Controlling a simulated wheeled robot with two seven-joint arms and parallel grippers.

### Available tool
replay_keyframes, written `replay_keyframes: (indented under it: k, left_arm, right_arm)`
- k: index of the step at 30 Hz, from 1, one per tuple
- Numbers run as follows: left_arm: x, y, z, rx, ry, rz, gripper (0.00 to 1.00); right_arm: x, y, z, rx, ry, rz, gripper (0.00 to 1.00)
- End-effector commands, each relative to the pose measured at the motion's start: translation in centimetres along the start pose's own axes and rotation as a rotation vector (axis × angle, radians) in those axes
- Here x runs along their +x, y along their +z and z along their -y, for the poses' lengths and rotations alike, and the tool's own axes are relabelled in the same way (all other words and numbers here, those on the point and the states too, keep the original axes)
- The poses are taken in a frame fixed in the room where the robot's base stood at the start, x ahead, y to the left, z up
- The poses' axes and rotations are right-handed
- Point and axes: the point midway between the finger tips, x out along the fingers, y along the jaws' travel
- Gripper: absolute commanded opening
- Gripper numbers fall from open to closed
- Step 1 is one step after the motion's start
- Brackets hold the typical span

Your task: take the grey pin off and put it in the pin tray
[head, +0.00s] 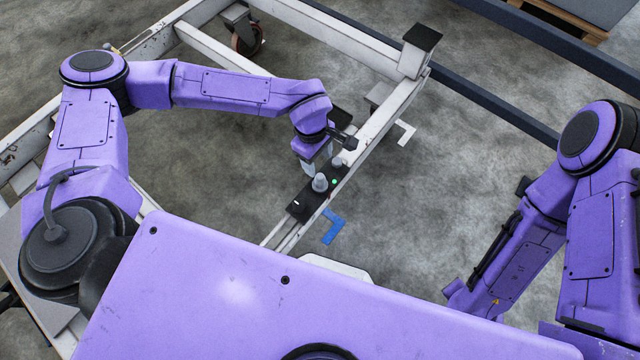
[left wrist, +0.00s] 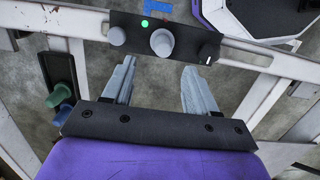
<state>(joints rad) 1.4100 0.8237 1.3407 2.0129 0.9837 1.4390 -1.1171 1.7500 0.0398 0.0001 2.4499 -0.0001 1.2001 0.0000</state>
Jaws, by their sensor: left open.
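A black panel (head: 299,207) is fixed on the white frame's rail; it also shows in the left wrist view (left wrist: 184,27). Two grey knob-like pieces stand on it, a larger one (left wrist: 162,42) near the middle and a smaller one (left wrist: 117,36); I cannot tell which is the grey pin. A green light (left wrist: 145,23) glows between them. My left gripper (left wrist: 158,72) is open and empty, its fingertips just short of the larger piece. A dark tray (left wrist: 58,66) with a green and a blue piece lies to the left; it may be the pin tray. My right gripper is out of sight.
The white trolley frame (head: 300,22) surrounds open concrete floor. A corner post with a dark cap (head: 421,37) stands at the far right. A blue floor mark (head: 333,227) lies beside the rail. A dark rail (head: 500,110) runs across the floor behind.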

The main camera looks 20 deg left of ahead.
Motion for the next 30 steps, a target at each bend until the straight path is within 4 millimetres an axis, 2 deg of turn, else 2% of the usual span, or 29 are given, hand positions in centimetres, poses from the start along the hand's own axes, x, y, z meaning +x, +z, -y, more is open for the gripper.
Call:
replay_keyframes:
  k: [3, 10, 16, 19, 25, 26, 30]
  left_arm:
    - [2.5, 0.1, 0.2, 0.001, -0.006, 0.003, 0.58]
    - [5.5, 0.1, 0.3, 0.002, -0.005, 0.002, 0.58]
    - [9.1, 0.1, 0.6, 0.003, -0.003, 0.002, 0.58]
    - [9.8, 0.1, 0.6, 0.003, -0.001, 0.0, 0.58]
    - [9.8, 0.1, 0.6, 0.004, 0.001, 0.0, 0.58]
    - [9.8, 0.1, 0.6, 0.004, 0.001, 0.0, 0.51]
    - [9.8, 0.1, 0.6, 0.003, 0.0, 0.0, 0.05]
  right_arm:
    - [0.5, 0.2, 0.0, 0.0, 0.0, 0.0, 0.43]
    - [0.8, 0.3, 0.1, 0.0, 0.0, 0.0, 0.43]
    - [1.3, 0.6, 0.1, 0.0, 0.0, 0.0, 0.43]
    - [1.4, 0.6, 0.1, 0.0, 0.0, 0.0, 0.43]
    - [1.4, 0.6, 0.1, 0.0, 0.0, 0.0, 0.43]
    - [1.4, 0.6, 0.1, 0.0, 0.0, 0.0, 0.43]
    - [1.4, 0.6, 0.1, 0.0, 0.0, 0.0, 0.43]
